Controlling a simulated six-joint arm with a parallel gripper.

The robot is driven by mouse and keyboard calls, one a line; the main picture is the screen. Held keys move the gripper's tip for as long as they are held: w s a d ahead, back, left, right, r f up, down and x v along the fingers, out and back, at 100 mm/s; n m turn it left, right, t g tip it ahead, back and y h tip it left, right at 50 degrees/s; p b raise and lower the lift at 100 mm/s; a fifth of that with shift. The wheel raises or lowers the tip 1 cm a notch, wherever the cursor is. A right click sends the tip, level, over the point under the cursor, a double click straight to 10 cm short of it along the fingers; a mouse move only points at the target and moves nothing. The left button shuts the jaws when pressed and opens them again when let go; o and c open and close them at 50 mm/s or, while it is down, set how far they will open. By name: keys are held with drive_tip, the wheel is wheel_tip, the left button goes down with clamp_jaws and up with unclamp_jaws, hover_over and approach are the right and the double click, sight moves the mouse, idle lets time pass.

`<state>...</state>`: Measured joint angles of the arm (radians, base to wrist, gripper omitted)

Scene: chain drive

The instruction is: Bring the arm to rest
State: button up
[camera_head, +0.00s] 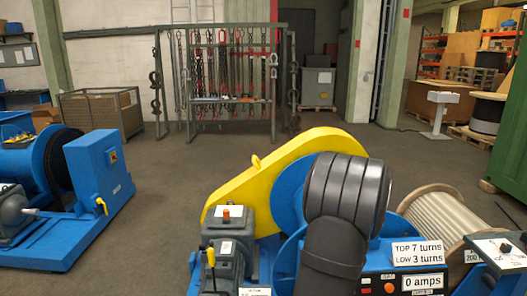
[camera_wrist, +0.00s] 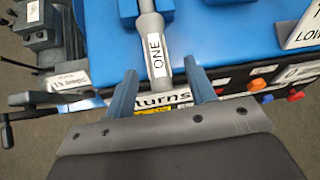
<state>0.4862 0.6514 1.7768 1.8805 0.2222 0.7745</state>
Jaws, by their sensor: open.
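My gripper (camera_wrist: 161,84) is open in the wrist view, with its two blue-grey fingers apart. A grey lever or rod with a white label reading "ONE" (camera_wrist: 156,55) runs down the picture to between the fingertips. I cannot tell whether either finger touches it. The rod lies over a blue machine surface (camera_wrist: 225,35). In the head view my dark grey arm (camera_head: 345,195) reaches down in front of the blue machine, and my gripper is hidden there.
A yellow guard (camera_head: 285,160) and a grey box with a red button (camera_head: 228,230) stand left of my arm. To the right are a "0 amps" panel (camera_head: 422,281), a turns sign (camera_head: 417,252) and a rope drum (camera_head: 445,222). The floor behind is open.

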drive_tip(key=shift+r, duration=2.8)
drive_tip(key=shift+w+a, duration=0.2)
drive_tip(key=shift+a, duration=0.6)
drive_tip(key=shift+d, duration=0.1)
drive_tip(key=shift+s+d, duration=0.25)
drive_tip(key=shift+d, duration=0.55)
drive_tip(key=shift+a+f, duration=0.15)
drive_tip(key=shift+f, duration=3.05)
drive_tip(key=shift+r, duration=0.1)
